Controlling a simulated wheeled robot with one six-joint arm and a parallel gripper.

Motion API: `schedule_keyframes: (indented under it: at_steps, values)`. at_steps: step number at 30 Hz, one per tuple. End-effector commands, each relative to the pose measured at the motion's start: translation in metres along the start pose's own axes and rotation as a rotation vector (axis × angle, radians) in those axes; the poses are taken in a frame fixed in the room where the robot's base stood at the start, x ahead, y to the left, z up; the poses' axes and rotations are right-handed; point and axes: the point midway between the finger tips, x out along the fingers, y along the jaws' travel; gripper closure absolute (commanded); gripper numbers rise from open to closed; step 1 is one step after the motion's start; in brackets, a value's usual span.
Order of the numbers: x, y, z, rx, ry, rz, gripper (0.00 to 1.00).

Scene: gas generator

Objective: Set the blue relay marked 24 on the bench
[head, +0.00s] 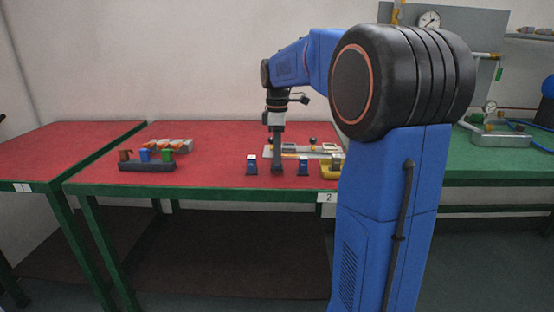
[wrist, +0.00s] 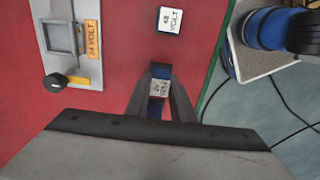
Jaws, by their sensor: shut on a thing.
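In the wrist view, my gripper (wrist: 159,90) is shut on a blue relay (wrist: 159,71) with a white label that appears to read 24 VOLT. The fingers stand on either side of it and hide part of its body. In the head view, my gripper (head: 277,168) points straight down at the red bench top (head: 222,170), with its tips low near the front edge. The held relay is not clear there, and I cannot tell whether it touches the bench.
Blue relays stand left (head: 251,165) and right (head: 303,166) of my gripper. A relay labelled 48 VOLT (wrist: 171,20) and a grey panel (wrist: 62,12) with an orange 24 VOLT plate show in the wrist view. A dark holder (head: 147,165) with coloured blocks stands further left.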

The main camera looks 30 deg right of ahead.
Motion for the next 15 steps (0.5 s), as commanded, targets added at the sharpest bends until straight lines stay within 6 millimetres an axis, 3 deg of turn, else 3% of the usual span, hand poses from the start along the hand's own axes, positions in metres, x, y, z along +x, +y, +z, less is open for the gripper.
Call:
schedule_keyframes:
  at_steps: [4, 15]
  values:
    - [0.015, 0.0, 0.0, 0.0, 0.0, 0.0, 1.0]
    - [0.019, 0.0, 0.0, 0.0, 0.0, 0.0, 1.0]
